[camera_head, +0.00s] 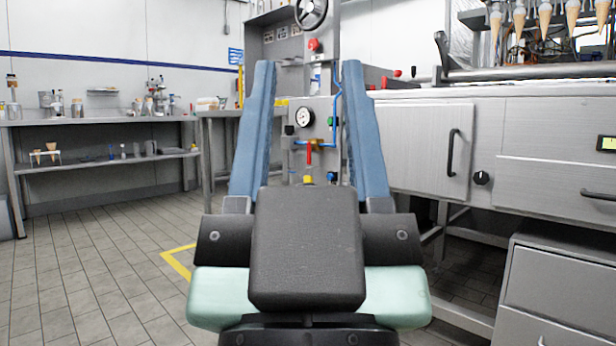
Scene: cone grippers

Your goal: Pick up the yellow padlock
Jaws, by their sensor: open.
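My gripper (308,68) fills the middle of the head view. Its two long blue fingers are spread wide apart, with nothing between them close up. Beyond the fingers stands a grey machine panel with a gauge, valves and pipes. A small yellow piece (308,180) shows low on this panel, under a red handle, between the fingers. Another small yellow piece (281,102) shows higher, beside the left finger. Both are too small to tell whether either is the yellow padlock. The gripper body and fingers hide part of the panel and floor.
A steel cabinet (425,145) with a black handle stands at right, with ice cream cones (545,20) above. A grey drawer unit (560,285) stands at front right. A shelved table (100,121) holds small items at left. The tiled floor at left is clear.

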